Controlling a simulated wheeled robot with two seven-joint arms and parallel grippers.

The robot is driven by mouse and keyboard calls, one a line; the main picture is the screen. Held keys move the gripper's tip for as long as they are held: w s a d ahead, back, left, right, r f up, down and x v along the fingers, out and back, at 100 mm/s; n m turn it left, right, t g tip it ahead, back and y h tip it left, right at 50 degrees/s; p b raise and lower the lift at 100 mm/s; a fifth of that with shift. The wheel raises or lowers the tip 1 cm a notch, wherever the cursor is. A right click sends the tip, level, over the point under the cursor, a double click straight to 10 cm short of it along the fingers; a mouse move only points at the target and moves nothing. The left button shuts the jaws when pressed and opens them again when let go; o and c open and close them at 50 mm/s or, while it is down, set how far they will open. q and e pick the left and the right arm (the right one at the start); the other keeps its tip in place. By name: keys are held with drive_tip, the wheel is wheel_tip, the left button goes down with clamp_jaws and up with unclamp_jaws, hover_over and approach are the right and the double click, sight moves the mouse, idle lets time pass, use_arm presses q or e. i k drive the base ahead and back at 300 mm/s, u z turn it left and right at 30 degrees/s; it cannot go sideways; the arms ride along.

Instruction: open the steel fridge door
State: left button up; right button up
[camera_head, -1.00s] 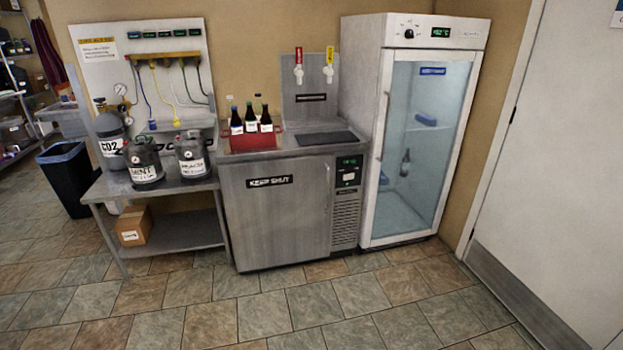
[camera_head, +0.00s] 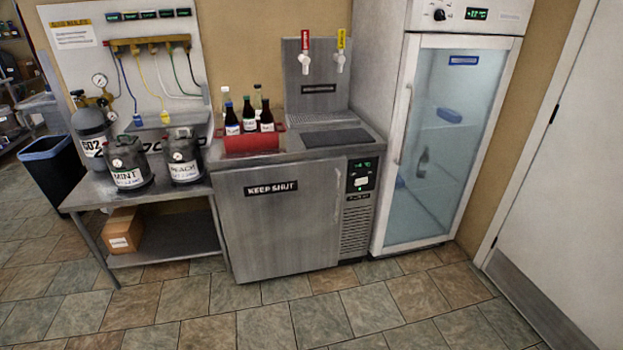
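The low steel fridge (camera_head: 270,235) stands in the middle of the view, and its door is shut. The door carries a black "KEEP SHUT" label (camera_head: 271,188) near its top. A slim vertical handle (camera_head: 338,195) runs near the door's right edge. A control panel (camera_head: 362,174) with a green display sits to the right of the door, above a vent grille. Neither of my grippers shows in the head view.
A red caddy (camera_head: 253,142) of bottles and two taps stand on the fridge top. A tall glass-door cooler (camera_head: 434,135) stands at the right. A steel table (camera_head: 160,192) with kegs (camera_head: 128,165) stands at the left. The tiled floor (camera_head: 270,320) in front is clear.

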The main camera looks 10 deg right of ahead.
sight(279, 219)
drive_tip(key=z, duration=0.2)
drive_tip(key=i, duration=0.65)
drive_tip(key=z, duration=0.95)
drive_tip(key=i, duration=0.45)
drive_tip(key=z, duration=0.55)
